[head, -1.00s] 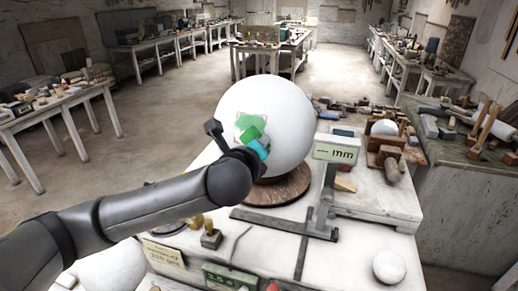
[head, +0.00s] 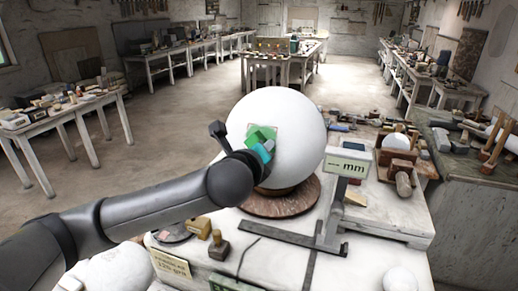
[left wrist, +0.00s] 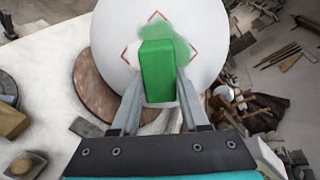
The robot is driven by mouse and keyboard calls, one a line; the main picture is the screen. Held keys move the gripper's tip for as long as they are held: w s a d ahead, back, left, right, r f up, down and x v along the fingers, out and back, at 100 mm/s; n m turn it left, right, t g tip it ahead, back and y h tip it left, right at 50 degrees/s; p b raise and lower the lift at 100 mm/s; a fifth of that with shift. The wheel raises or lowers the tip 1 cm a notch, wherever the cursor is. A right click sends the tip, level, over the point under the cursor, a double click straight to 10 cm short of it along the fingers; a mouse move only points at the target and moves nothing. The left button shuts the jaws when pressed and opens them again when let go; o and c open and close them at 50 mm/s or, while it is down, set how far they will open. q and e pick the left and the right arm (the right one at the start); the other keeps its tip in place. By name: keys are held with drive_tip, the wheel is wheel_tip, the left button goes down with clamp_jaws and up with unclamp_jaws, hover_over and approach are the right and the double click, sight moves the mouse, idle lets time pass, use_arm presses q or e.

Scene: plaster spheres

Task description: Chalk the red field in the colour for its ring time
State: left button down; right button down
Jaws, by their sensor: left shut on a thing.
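A large white plaster sphere (head: 292,160) stands on a round brown base (head: 282,204). My left gripper (head: 258,148) is shut on a green chalk block (left wrist: 158,72) in front of the sphere's face. In the left wrist view, the red-outlined diamond field (left wrist: 131,53) shows around and behind the block. My right gripper is not in view.
A gauge with an "mm" display (head: 348,162) stands right of the sphere. Stamps (head: 218,245) and a labelled plate (head: 171,265) sit at the front left. A small white ball (head: 398,279) lies front right. Tool-laden benches stand behind.

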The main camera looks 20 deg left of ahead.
use_arm(q)
drive_tip(key=shift+a+r, duration=0.35)
drive_tip(key=shift+a, duration=0.05)
drive_tip(key=shift+w, duration=0.1)
idle(1.2)
drive_tip(key=shift+s+d+f, duration=0.45)
drive_tip(key=shift+s+d, duration=0.35)
drive_tip(key=shift+d, duration=0.05)
drive_tip(key=shift+a, duration=0.1)
